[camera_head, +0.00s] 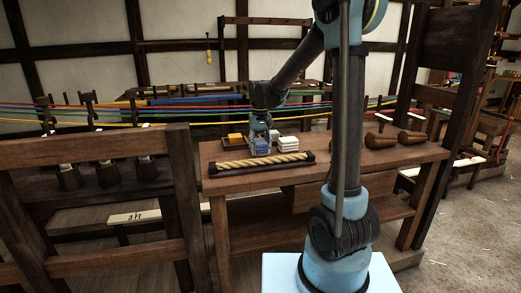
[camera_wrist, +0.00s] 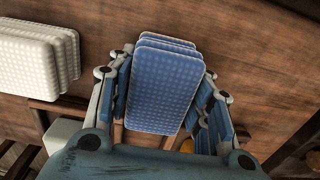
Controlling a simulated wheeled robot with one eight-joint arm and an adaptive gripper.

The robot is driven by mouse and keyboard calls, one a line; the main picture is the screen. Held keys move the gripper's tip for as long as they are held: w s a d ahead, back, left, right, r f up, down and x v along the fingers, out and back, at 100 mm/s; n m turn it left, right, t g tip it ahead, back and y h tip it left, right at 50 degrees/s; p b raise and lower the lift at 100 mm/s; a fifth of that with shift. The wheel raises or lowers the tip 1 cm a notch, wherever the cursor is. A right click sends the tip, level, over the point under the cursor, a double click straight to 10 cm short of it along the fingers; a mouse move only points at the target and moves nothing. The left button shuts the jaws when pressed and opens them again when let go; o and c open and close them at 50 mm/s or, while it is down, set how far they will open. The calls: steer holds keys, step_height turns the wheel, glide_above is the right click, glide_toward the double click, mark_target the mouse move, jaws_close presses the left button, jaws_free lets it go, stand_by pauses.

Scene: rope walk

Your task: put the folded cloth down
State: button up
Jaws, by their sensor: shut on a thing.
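The folded cloth (camera_wrist: 165,88) is blue and dimpled, stacked in several layers, and sits between the fingers of my gripper (camera_wrist: 166,98) in the wrist view. The gripper is shut on it, with a finger along each side. In the head view my gripper (camera_head: 260,141) is over the left part of the wooden bench (camera_head: 350,164), just behind a tray with rope. The cloth (camera_head: 259,150) shows there as a small blue and pale patch under the gripper. I cannot tell whether the cloth touches the bench top.
A stack of white folded cloths (camera_wrist: 40,58) lies beside the held cloth; it also shows in the head view (camera_head: 288,144). A twisted rope (camera_head: 262,162) lies in a dark tray in front. Brown wooden tools (camera_head: 380,140) lie at the right. Bare bench lies between cloths and tools.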

steer(key=shift+s+f, duration=0.15)
steer(key=shift+f, duration=0.15)
steer(key=shift+s+f, duration=0.15)
steer(key=shift+c, duration=1)
steer(key=o, duration=1.1)
steer(key=shift+o, duration=0.5)
steer(key=shift+w+f, duration=0.45)
steer(key=shift+s+r, duration=0.15)
steer(key=shift+r, duration=0.1)
